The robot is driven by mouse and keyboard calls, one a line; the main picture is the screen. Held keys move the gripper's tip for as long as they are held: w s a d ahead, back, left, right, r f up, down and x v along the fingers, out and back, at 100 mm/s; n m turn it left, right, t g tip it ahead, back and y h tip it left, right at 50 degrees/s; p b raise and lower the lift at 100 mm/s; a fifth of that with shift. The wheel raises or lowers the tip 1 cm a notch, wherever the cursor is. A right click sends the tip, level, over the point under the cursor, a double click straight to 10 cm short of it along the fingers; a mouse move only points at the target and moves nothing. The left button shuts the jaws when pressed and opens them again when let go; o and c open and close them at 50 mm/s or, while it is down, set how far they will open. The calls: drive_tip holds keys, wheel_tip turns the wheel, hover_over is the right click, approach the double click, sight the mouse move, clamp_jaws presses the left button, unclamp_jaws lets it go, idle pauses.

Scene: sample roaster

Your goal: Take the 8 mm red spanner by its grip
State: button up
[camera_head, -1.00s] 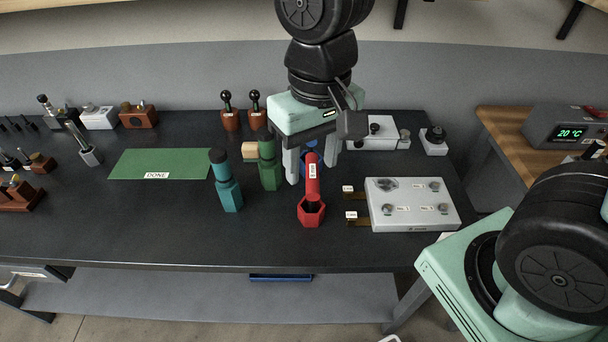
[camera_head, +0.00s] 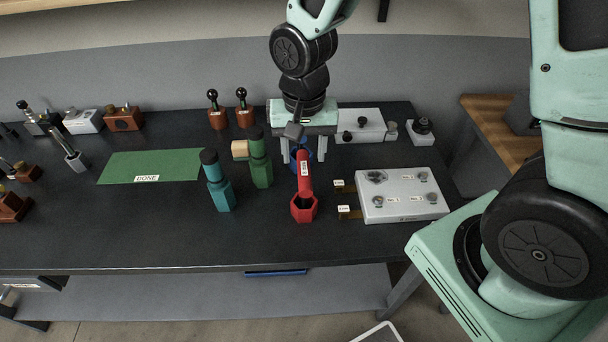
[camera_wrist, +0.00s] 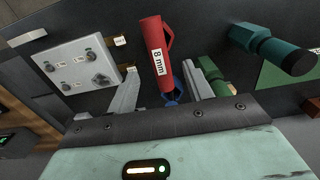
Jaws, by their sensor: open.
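The red spanner (camera_head: 305,173) stands with its grip up at its red hexagonal end (camera_head: 304,208) on the dark bench, right of centre. In the wrist view its red grip (camera_wrist: 153,32) bears a white "8 mm" label and lies just beyond the fingertips, roughly between their lines. My gripper (camera_head: 303,153) is open and empty, behind the top of the spanner in the head view. It also shows in the wrist view (camera_wrist: 163,82), its fingers apart. I cannot tell whether a finger touches the grip.
A blue object (camera_head: 309,149) is close behind the spanner, partly hidden by my gripper. Green (camera_head: 260,165) and teal (camera_head: 220,190) spanners stand to the left. A grey panel with knobs (camera_head: 402,205) lies to the right. A green DONE mat (camera_head: 150,165) is further left.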

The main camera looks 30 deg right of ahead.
drive_tip(key=shift+f+p, duration=1)
drive_tip(key=shift+f, duration=3.2)
clamp_jaws()
